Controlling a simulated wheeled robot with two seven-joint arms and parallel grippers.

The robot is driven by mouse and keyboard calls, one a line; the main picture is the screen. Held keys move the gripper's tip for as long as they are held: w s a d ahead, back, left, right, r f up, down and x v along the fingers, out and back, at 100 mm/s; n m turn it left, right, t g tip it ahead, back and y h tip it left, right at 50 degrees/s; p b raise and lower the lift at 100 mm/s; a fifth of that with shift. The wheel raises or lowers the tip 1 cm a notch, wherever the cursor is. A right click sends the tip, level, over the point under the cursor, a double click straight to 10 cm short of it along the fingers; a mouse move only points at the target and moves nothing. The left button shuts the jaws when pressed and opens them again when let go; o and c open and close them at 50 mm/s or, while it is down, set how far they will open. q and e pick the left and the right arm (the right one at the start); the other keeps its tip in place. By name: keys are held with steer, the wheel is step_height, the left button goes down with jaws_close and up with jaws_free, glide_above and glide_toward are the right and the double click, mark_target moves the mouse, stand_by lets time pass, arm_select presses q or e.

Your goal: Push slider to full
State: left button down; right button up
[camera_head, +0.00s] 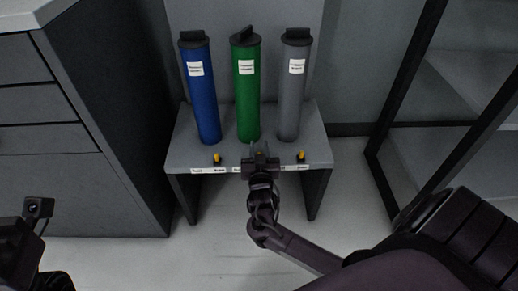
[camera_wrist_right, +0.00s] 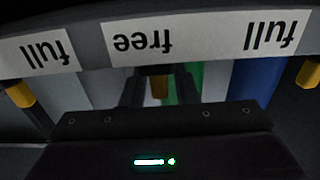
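A small grey table (camera_head: 228,167) carries a row of yellow sliders on its front edge: the left slider (camera_head: 217,158), the middle slider (camera_head: 259,153) and the right slider (camera_head: 301,156). My right gripper (camera_head: 260,162) is at the middle slider. In the right wrist view, the middle slider (camera_wrist_right: 160,86) lies between the two dark fingers, with gaps on both sides. That view is upside down; a "free" label (camera_wrist_right: 140,38) is above the middle slider, with a "full" label (camera_wrist_right: 40,52) and another "full" label (camera_wrist_right: 277,35) either side. My left gripper's fingers do not show.
A blue roll (camera_head: 202,95), a green roll (camera_head: 247,95) and a grey roll (camera_head: 293,95) stand upright on the table. A grey drawer cabinet (camera_head: 90,175) is at the left, and a dark-framed shelf (camera_head: 400,110) at the right. The floor in front is clear.

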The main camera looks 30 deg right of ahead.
mark_target(238, 158)
jaws_close()
steer(key=w+a, duration=0.2)
steer(key=a, duration=0.1)
steer(key=w+a, duration=0.1)
steer(key=a, duration=0.1)
steer(key=shift+w+a, duration=0.15)
steer(key=shift+a, duration=0.1)
steer(key=shift+o, duration=1.2)
jaws_free()
steer(key=shift+w+a, duration=0.1)
